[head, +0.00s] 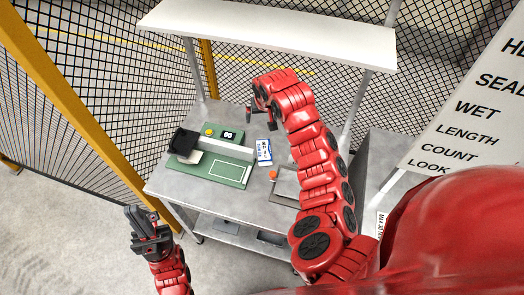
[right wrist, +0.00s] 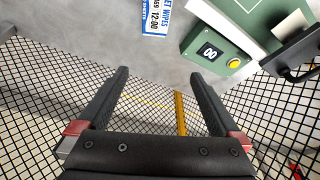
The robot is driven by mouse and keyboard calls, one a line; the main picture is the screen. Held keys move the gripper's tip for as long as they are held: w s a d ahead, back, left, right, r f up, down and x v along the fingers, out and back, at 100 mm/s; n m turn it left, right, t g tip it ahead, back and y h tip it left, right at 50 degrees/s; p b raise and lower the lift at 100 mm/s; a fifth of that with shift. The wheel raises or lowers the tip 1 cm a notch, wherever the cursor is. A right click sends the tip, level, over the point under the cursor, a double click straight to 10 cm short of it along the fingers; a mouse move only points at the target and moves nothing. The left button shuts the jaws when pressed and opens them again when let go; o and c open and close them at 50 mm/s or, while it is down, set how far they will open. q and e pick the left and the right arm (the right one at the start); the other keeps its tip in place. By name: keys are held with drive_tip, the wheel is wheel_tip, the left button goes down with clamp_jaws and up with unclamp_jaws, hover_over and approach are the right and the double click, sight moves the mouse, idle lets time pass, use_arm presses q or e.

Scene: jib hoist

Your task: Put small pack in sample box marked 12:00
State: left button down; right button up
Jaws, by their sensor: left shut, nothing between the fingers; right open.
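A small white and blue pack (head: 264,152) lies on the grey table right of the green device. The right wrist view shows the pack (right wrist: 154,16) at the top edge, partly cut off, with "WIPES" and "12:00" on its label. My right gripper (head: 260,110) is over the back of the table, open and empty. In its wrist view its fingers (right wrist: 158,76) are spread, apart from the pack. My left gripper (head: 141,212) is shut and empty, in front of the table's left side. I cannot make out a sample box marked 12:00.
The green device (head: 205,170) has a black handled part (head: 184,142), a "00" display (right wrist: 208,51) and a yellow button (right wrist: 235,62). A shallow tray (head: 284,198) and an orange item (head: 272,174) are partly behind my right arm. A canopy (head: 270,38) overhangs; mesh fencing surrounds.

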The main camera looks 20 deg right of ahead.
drive_tip(key=s+r+g, duration=0.2)
drive_tip(key=s, duration=0.2)
drive_tip(key=b, duration=0.5)
hover_over(264, 150)
drive_tip(key=s, duration=0.1)
wheel_tip(264, 150, down, 11)
drive_tip(key=shift+r, duration=0.15)
drive_tip(key=shift+w+f+p, duration=0.2)
drive_tip(key=shift+f+p, duration=0.4)
drive_tip(key=shift+p, duration=0.1)
drive_tip(key=shift+f+p, duration=0.55)
drive_tip(key=f+p, duration=0.1)
drive_tip(key=f, duration=0.2)
drive_tip(key=shift+w, duration=0.2)
drive_tip(key=shift+f+p, duration=0.4)
drive_tip(key=shift+f, duration=0.35)
drive_tip(key=shift+w, duration=0.1)
drive_tip(key=c, duration=1.5)
drive_tip(key=shift+c, duration=0.2)
